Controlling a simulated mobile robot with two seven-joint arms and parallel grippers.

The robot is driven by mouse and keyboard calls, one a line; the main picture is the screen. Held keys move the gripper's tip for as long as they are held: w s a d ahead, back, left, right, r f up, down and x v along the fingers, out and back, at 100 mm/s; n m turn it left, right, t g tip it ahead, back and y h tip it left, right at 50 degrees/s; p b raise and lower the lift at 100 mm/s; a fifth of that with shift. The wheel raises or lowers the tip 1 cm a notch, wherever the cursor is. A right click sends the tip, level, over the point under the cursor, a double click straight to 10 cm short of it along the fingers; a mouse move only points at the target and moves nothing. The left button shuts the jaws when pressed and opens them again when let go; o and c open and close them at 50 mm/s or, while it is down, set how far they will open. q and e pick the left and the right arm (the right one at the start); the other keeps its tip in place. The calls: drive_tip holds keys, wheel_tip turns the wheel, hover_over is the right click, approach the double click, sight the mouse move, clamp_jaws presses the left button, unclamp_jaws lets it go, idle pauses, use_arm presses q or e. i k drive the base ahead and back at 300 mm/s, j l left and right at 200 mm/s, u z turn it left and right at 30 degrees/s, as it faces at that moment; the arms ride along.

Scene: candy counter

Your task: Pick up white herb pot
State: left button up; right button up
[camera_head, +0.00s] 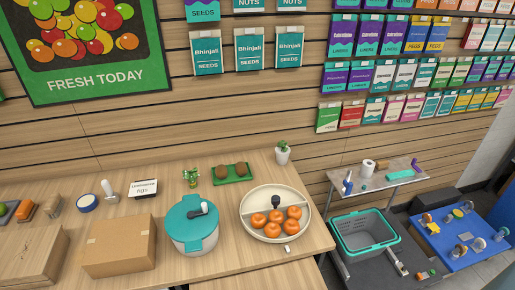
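A white herb pot (283,157) with a small green plant stands upright at the back right of the wooden counter (225,277), near the slatted wall. Nothing in front hides it. Neither of my grippers is in view.
A round cream tray (247,228) of oranges is in front of the pot. Left of the pot are a green tray (217,178) with brown items, another small plant (191,177), a teal-lidded white container (197,245) and a cardboard box (119,246). A teal-rimmed basket (337,249) sits lower right.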

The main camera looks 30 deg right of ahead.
sight(282, 150)
drive_tip(key=k+l+u, duration=0.2)
drive_tip(key=l, duration=0.35)
drive_tip(key=k+l+u, duration=0.15)
drive_tip(key=l, duration=0.4)
drive_tip(key=k+l+u, duration=0.2)
drive_tip(key=l, duration=0.3)
drive_tip(key=k+l+u, duration=0.2)
drive_tip(key=l, duration=0.3)
drive_tip(key=k+l+u, duration=0.2)
drive_tip(key=l, duration=0.25)
drive_tip(key=k+l+u, duration=0.15)
drive_tip(key=k+l, duration=0.2)
drive_tip(key=i, duration=0.35)
